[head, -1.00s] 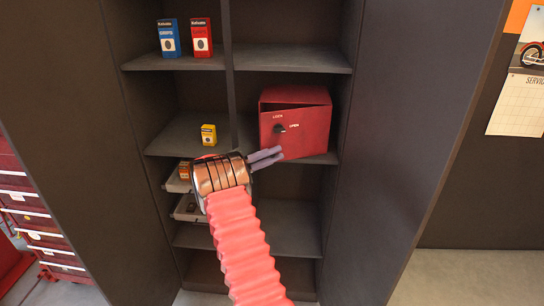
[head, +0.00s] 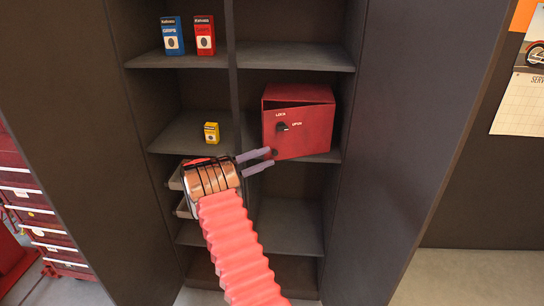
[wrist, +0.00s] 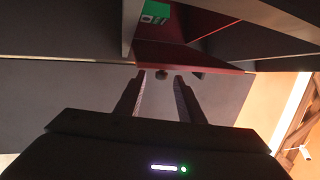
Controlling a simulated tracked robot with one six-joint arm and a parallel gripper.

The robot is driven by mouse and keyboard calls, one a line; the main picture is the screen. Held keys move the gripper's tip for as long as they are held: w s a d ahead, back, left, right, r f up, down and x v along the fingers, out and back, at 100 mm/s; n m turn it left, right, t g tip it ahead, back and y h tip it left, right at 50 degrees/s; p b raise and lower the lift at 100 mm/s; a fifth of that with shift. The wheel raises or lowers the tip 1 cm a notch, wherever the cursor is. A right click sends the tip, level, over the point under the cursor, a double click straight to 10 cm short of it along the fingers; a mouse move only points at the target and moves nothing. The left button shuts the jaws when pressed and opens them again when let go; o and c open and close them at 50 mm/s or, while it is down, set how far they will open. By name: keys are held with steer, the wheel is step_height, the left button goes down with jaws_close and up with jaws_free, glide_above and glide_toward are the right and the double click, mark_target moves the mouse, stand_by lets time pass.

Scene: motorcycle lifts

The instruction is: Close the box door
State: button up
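The red box (head: 315,125) sits on a middle shelf in the right column of the cabinet. Its door (head: 300,140) faces me and looks ajar, with a dark gap along its top edge. A dark knob (head: 283,127) is on the door between the words LOCK and OPEN. My gripper (head: 271,159) is open and empty at the door's lower left corner; I cannot tell whether it touches. In the wrist view, the fingers (wrist: 159,75) are spread below the red box (wrist: 185,57), with a small dark round piece between their tips.
Blue (head: 172,36) and red (head: 205,36) cartons stand on the upper left shelf. A yellow carton (head: 211,132) stands on the shelf below. A vertical divider (head: 231,60) is left of the box. A dark cabinet door (head: 415,130) flanks the right.

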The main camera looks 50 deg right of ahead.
steer(key=v, duration=0.9)
steer(key=shift+f, duration=0.15)
